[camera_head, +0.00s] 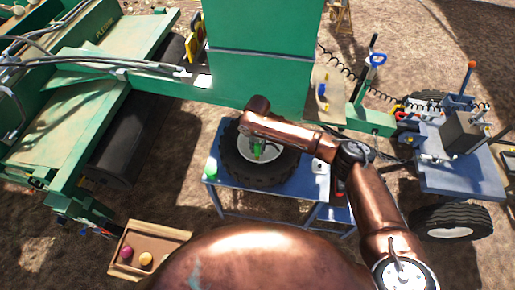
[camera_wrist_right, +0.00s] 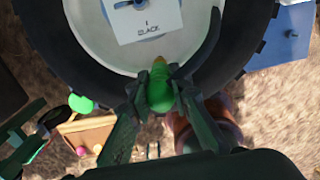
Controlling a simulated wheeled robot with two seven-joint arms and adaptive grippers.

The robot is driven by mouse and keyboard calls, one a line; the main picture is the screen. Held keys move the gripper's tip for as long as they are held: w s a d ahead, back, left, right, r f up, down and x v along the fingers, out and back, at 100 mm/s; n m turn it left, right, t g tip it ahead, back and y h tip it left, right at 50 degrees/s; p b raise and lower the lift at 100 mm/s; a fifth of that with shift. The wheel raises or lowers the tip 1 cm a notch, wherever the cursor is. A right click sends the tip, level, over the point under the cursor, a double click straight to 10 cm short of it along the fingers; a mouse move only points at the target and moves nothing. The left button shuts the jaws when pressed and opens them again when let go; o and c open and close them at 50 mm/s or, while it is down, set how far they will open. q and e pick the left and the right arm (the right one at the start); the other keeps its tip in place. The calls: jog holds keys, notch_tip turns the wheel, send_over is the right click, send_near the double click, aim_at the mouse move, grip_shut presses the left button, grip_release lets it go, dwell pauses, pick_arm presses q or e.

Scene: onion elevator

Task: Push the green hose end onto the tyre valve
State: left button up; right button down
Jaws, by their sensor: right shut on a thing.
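The black tyre (camera_head: 232,170) with its pale rim lies flat on a blue table (camera_head: 222,200) in the head view. My right gripper (camera_head: 257,151) is over the rim, shut on the green hose end (camera_head: 257,150). In the right wrist view the green hose end (camera_wrist_right: 159,92) sits between the two dark fingers, its brownish tip pointing towards the pale rim (camera_wrist_right: 95,35). A white card marked BLACK (camera_wrist_right: 150,22) lies on the wheel's middle. I cannot make out the tyre valve, nor whether the hose tip touches anything. My left gripper is not seen.
A green round thing (camera_head: 211,168) and a white thing (camera_head: 318,166) stand on the table. A wooden crate (camera_head: 180,234) with coloured balls is on the ground at lower left. The green machine (camera_head: 260,80) stands behind; a blue cart (camera_head: 455,175) is at right.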

aim_at(257, 144)
jog(key=shift+f, duration=0.55)
dwell(0.5)
jog(key=c, duration=1.7)
grip_release()
jog(key=shift+o, duration=0.4)
jog(key=o, duration=0.3)
jog(key=shift+r+p, duration=2.7)
jog(key=shift+r, duration=0.8)
